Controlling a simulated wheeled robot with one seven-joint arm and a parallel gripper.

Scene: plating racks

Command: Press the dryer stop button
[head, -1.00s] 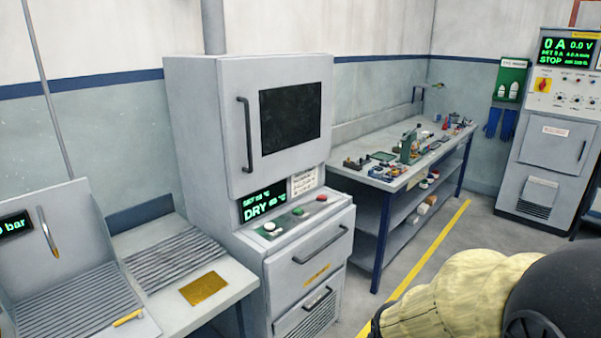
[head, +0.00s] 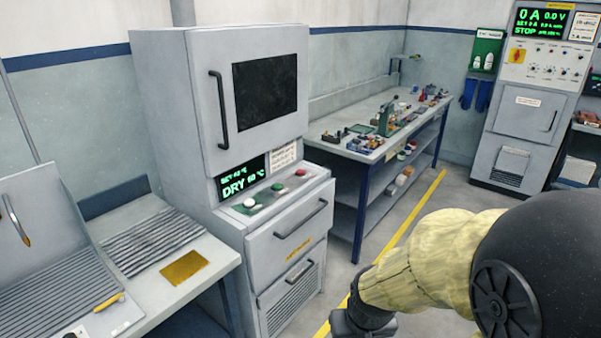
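The dryer (head: 175,110) is a tall grey cabinet left of centre in the head view, with a dark window in its shut upper door. Its green display (head: 241,177) reads DRY and a temperature. On the ledge below are a white button (head: 250,203), a green button (head: 277,187) and a red button (head: 301,172); their labels are too small to read. My gripper (head: 362,322) shows only in part at the bottom edge, to the right of and apart from the dryer. Its fingers are cut off by the frame.
A bench (head: 78,290) with a ribbed drainer and a brass-coloured plate (head: 186,267) stands left of the dryer. A workbench (head: 330,125) with tools stands behind right. A rectifier cabinet (head: 513,150) is at the far right. Floor with a yellow line (head: 425,205) is clear between.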

